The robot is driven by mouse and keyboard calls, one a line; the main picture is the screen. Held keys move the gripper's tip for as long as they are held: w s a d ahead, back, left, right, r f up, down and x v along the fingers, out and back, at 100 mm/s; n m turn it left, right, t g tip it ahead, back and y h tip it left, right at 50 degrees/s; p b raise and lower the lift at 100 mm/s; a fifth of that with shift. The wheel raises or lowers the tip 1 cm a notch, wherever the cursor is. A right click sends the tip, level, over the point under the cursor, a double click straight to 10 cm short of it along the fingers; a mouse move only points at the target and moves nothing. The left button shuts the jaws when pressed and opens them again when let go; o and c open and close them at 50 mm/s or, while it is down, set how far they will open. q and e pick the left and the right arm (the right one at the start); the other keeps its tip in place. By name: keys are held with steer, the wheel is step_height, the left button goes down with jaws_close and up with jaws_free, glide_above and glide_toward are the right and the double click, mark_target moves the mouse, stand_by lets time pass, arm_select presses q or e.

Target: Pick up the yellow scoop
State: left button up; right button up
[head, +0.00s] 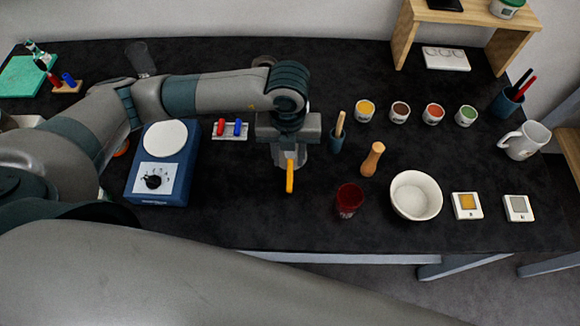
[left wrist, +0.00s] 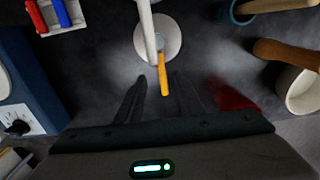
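The yellow scoop (head: 290,178) shows in the head view as a yellow handle just below my left gripper (head: 289,158); the gripper hides its upper part. In the left wrist view the yellow handle (left wrist: 164,82) lies between the fingertips of my left gripper (left wrist: 160,88), with a visible gap on both sides. The fingers are apart and the gripper is open. The scoop's far end meets a pale post (left wrist: 148,30) above a round pale base (left wrist: 171,40). I cannot tell whether the scoop hangs from the post. My right gripper is not in view.
A red cup (head: 349,200), a wooden pestle (head: 372,159) and a white bowl (head: 416,195) stand to the right. A blue scale (head: 160,185) and a tray with red and blue items (head: 230,137) are to the left. The table's front edge is close.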

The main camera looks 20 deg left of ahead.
mark_target(290, 169)
arm_select(q)
steer(key=shift+f+p, duration=0.45)
steer(key=shift+p, duration=0.15)
steer(key=f, duration=0.1)
steer(key=f+p, duration=0.2)
steer(key=shift+w+d+f, duration=0.1)
steer(key=shift+w+f, duration=0.15)
steer(key=shift+f, duration=0.4)
jaws_close()
